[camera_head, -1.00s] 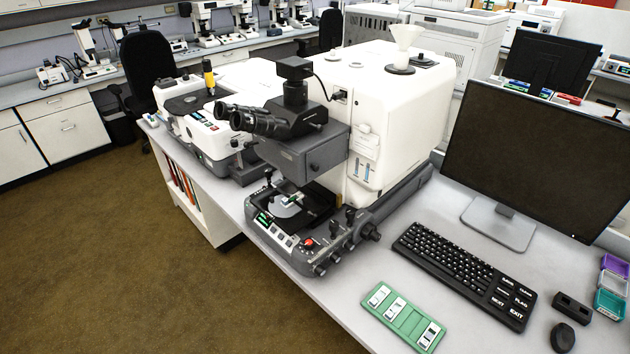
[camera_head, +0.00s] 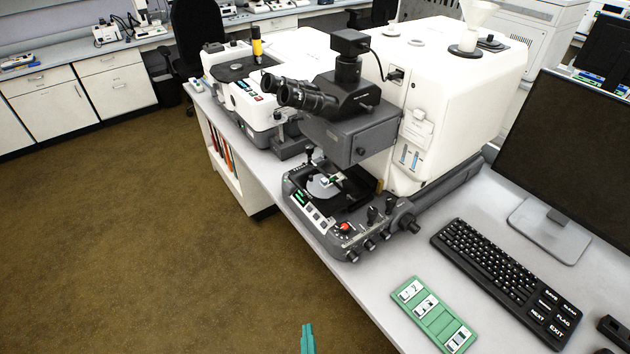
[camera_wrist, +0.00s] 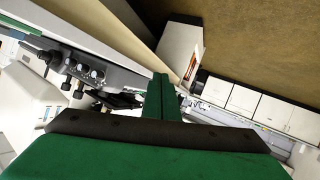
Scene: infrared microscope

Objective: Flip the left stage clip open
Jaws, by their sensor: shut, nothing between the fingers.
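The infrared microscope (camera_head: 350,140) stands on the bench, with black eyepieces and a dark stage (camera_head: 345,195) low at its front. A pale round plate (camera_head: 323,187) with a small green and white piece lies on the stage. The left stage clip is too small to tell apart here. My gripper (camera_head: 307,338) shows only as green fingertips at the bottom edge of the head view, over the floor and well short of the bench. In the wrist view its green fingers (camera_wrist: 161,97) are together and empty. The microscope's knobs show sideways at the left there.
A green slide holder (camera_head: 434,314) lies on the bench front. A keyboard (camera_head: 507,278) and monitor (camera_head: 567,165) stand to the right. The bench's front edge (camera_head: 350,290) lies between my gripper and the microscope. The brown floor (camera_head: 150,250) at left is clear.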

